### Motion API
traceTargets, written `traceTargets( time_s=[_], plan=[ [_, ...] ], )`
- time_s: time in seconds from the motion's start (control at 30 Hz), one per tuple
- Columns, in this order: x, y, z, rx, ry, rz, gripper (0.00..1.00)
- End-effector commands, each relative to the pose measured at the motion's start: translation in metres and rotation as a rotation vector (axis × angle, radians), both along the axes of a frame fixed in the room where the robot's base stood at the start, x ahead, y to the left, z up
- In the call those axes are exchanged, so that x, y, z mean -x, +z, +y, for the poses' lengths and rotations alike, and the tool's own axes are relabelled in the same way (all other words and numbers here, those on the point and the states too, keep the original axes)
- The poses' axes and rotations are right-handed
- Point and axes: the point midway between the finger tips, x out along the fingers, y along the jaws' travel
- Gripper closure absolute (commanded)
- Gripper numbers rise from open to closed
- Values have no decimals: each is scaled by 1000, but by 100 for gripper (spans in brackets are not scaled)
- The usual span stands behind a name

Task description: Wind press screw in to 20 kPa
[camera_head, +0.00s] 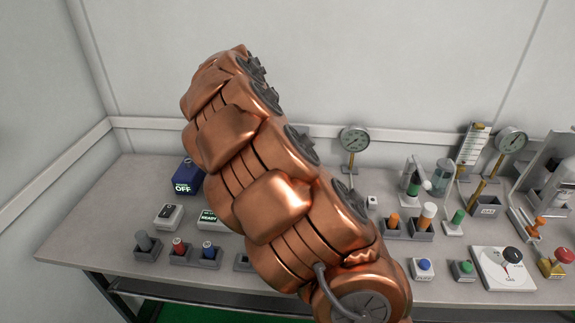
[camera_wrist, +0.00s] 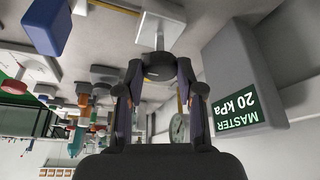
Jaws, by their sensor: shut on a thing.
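In the wrist view, which is upside down, my gripper (camera_wrist: 160,70) is shut at the end of a pale stem that stands on a white square plate (camera_wrist: 150,30). In the head view my copper arm hides the gripper, the screw and that display. A round dial gauge on a brass stem (camera_head: 354,139) stands at the back of the bench.
The grey bench (camera_head: 90,232) holds a blue OFF box (camera_head: 187,177), a READY box (camera_head: 207,217), and several capped parts in holders. At the right are a second gauge (camera_head: 510,140) and a white panel with a black knob (camera_head: 504,270). The bench's far left is clear.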

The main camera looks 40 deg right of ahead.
Motion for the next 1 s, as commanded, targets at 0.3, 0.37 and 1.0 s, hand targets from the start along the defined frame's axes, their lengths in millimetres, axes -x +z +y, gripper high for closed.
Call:
traceTargets(
  time_s=[0.3, 0.37, 1.0],
  plan=[
    [-1, 2, 0, 2, 3, -4, 37],
    [-1, 1, 0, 2, 2, -3, 37],
    [-7, 47, 18, 2, 3, -4, 37]
  ],
)
